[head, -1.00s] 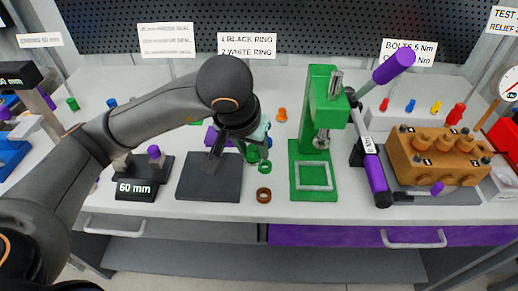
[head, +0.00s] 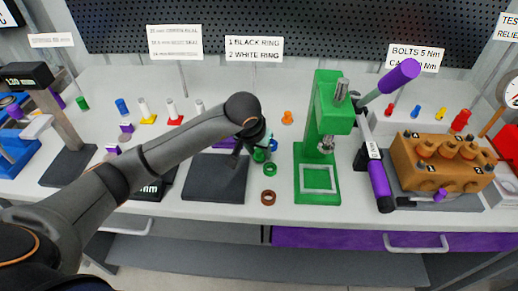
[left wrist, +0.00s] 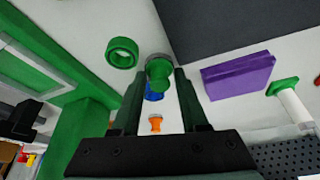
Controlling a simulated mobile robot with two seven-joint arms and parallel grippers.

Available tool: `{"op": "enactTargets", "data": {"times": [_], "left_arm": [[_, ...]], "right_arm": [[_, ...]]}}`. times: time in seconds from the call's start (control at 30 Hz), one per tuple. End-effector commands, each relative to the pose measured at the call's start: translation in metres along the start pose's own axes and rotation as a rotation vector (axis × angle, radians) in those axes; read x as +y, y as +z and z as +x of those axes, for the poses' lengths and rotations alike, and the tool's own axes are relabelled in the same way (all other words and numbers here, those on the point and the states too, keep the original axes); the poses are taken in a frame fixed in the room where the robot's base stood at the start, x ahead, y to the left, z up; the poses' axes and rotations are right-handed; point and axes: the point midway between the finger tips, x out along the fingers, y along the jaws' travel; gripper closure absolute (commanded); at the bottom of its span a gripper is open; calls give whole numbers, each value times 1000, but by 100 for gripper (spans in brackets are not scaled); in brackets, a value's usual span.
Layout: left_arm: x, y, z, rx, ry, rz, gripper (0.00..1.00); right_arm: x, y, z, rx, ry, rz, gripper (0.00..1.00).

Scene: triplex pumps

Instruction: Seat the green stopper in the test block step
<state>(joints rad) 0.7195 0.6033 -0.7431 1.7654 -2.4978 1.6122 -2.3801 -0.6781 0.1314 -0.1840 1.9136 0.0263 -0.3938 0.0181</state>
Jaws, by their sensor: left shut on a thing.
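My left gripper (head: 259,147) is low over the bench, just right of a dark square plate (head: 215,179). In the left wrist view its fingers (left wrist: 160,82) are shut on a rounded green piece, taken as the green stopper (left wrist: 159,74); a grey round part shows at its far end. The stopper also shows under the gripper in the head view (head: 260,156). I cannot tell if it touches the bench. An orange-brown block (head: 440,158) with several domed plugs stands at the right; whether it is the test block is unclear. My right gripper is not in view.
A green press (head: 328,130) stands close right of the gripper. A green ring (head: 270,169) and a brown ring (head: 268,198) lie in front. A purple block (left wrist: 238,75) is beside the fingers. An orange piece (head: 287,118) stands behind. A purple-handled tool (head: 378,175) lies by the block.

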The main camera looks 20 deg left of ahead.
Motion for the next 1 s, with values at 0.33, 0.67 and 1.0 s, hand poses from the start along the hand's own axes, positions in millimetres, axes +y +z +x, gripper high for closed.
{"op": "enactTargets", "data": {"times": [0.33, 0.67, 1.0], "left_arm": [[0, 1, 4, 3, 0, 0, 100], [0, 1, 3, 2, 1, 0, 26], [0, -1, -2, 0, 1, 0, 26]], "right_arm": [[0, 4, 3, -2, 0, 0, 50], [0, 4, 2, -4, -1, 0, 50], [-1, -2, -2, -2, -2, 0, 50]]}}
